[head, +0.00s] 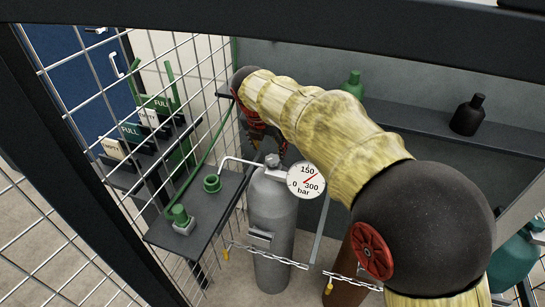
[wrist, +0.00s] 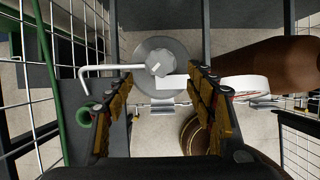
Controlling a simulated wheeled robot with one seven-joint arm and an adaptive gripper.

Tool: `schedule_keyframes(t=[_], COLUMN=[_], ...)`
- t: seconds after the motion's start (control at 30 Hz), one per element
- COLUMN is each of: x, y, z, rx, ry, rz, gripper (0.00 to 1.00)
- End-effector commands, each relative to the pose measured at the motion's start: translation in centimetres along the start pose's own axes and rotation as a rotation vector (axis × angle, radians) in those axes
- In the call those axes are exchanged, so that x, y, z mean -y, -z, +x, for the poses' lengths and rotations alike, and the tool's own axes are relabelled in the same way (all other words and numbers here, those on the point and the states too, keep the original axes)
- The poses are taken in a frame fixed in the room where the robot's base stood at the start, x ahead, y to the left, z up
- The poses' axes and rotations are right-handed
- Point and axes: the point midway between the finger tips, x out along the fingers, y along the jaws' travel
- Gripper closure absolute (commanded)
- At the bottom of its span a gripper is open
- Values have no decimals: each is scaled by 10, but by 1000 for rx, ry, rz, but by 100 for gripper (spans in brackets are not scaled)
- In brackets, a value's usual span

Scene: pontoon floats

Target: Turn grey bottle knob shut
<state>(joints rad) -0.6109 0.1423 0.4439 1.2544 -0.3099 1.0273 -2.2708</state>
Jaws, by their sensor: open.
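The grey bottle (head: 271,215) stands upright behind a chain, with its grey knob (head: 272,160) on top. A round white gauge (head: 306,180) and a bent pale pipe (head: 238,161) sit beside its neck. My gripper (head: 268,148) is just above the knob, partly hidden by my arm. In the wrist view the open fingers (wrist: 158,100) are spread with nothing between their pads. The knob (wrist: 160,63) shows beyond the fingertips, near the middle of the bottle top (wrist: 163,48). I cannot tell whether the fingers touch anything.
A dark shelf (head: 205,225) with green fittings is left of the bottle, against a wire mesh fence (head: 60,75). A chain (head: 265,256) crosses in front. A brown cylinder (wrist: 270,62) is close on the right in the wrist view. A black bottle (head: 467,115) stands on the back ledge.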

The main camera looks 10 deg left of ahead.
Motion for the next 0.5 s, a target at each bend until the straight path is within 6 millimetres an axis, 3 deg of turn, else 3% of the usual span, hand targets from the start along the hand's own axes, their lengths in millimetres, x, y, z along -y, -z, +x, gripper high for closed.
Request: schedule_keyframes(t=[0.3, 0.5], x=[1, 0], y=[2, 1], z=[50, 69], rx=[-2, -1], ry=[2, 1], rz=[3, 3], gripper=[45, 45])
